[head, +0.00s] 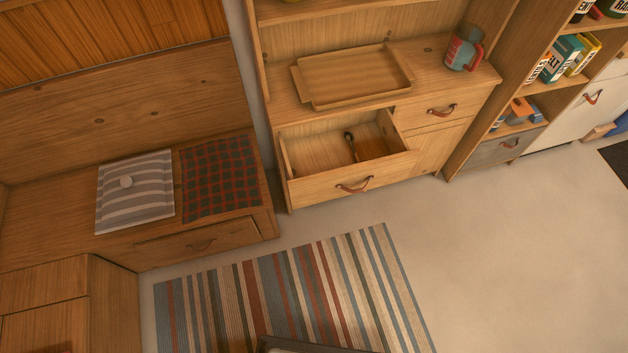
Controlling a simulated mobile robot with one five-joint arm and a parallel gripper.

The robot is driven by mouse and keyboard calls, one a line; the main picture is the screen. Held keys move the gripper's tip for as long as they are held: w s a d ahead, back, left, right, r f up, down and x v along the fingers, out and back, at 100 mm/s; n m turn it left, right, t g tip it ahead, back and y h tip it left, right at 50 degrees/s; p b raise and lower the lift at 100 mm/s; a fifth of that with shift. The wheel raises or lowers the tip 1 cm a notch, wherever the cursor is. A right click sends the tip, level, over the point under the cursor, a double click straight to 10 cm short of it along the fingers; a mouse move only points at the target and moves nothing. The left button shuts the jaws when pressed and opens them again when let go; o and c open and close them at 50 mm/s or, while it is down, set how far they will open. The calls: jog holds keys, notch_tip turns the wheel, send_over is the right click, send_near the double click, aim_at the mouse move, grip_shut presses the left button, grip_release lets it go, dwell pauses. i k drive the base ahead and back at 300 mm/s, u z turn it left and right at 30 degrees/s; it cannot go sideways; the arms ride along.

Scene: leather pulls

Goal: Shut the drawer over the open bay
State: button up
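A light wooden drawer (352,184) is pulled well out of the left part of the wooden cabinet, with a reddish-brown leather pull (354,185) on its front. Inside it lies a dark-handled utensil (350,143) and a browner patch near its right wall. The space beneath the drawer is hidden by its front, so I cannot see the bay. My gripper is not in view.
A wooden tray (355,77) and a red-handled mug (463,48) stand on the cabinet top. A shut drawer (427,111) is at right. A wooden bench (215,228) stands left. A striped rug (290,290) lies in front; the floor at right is clear.

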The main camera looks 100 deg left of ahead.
aim_at(320, 166)
jog(key=u, duration=3.55)
jog(key=k, duration=0.55)
jog(key=u, duration=0.3)
jog(key=i, duration=0.5)
